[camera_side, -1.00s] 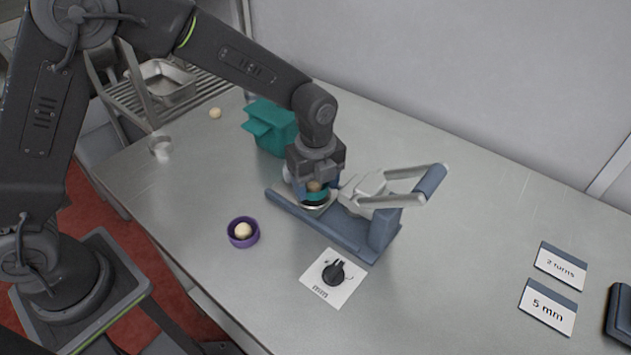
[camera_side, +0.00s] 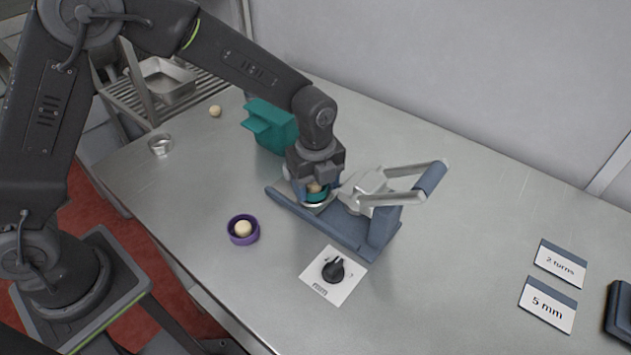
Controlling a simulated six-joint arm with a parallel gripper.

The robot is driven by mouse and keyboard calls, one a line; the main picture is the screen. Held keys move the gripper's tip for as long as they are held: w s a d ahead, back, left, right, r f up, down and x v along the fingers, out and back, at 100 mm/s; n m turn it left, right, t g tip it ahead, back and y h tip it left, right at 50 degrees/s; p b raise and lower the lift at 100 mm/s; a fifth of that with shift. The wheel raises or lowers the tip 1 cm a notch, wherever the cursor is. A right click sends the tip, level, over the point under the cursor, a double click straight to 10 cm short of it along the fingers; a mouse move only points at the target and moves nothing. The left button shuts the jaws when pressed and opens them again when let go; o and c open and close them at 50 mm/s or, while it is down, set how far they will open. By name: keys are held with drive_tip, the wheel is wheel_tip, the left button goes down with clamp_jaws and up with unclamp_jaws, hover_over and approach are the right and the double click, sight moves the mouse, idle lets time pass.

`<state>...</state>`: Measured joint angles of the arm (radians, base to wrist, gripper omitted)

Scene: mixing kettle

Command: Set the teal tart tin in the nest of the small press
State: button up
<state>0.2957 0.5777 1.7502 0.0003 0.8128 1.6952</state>
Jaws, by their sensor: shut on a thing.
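My gripper (camera_side: 316,187) points down over the left part of the small press (camera_side: 352,232), shut on the teal tart tin (camera_side: 317,196). A pale dough ball (camera_side: 314,187) shows in the tin between the fingers. The tin is at the press's light round nest (camera_side: 318,207); I cannot tell whether it rests fully in it. The fingers hide part of tin and nest. The press's lever with its blue handle (camera_side: 431,178) is raised to the right.
A purple tin (camera_side: 243,230) with a dough ball stands left of the press. A dial on a white plate (camera_side: 333,272) lies in front. A teal box (camera_side: 270,127) stands behind. A metal ring (camera_side: 160,145) and loose dough ball (camera_side: 215,111) are far left; cards (camera_side: 548,305) lie right.

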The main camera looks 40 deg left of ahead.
drive_tip(key=shift+f, duration=0.1)
idle(0.3)
drive_tip(key=o, duration=1)
drive_tip(key=shift+o, duration=0.4)
drive_tip(key=shift+r, duration=3.55)
drive_tip(key=s+a+r+n+t, duration=0.1)
drive_tip(key=s+a+r+n, duration=0.35)
drive_tip(key=r+n, duration=0.2)
drive_tip(key=s+a+r+n+t, duration=0.2)
drive_tip(key=s+a+r+n, duration=0.1)
drive_tip(key=s+n, duration=0.5)
drive_tip(key=s+a+r+n+t, duration=0.2)
drive_tip(key=s+a+r+n, duration=0.1)
drive_tip(key=s+a+n, duration=0.2)
drive_tip(key=s+n, duration=0.2)
drive_tip(key=s, duration=0.1)
drive_tip(key=shift+s+a+n+t, duration=0.15)
drive_tip(key=shift+s+n+t, duration=0.05)
drive_tip(key=shift+n+t, duration=0.15)
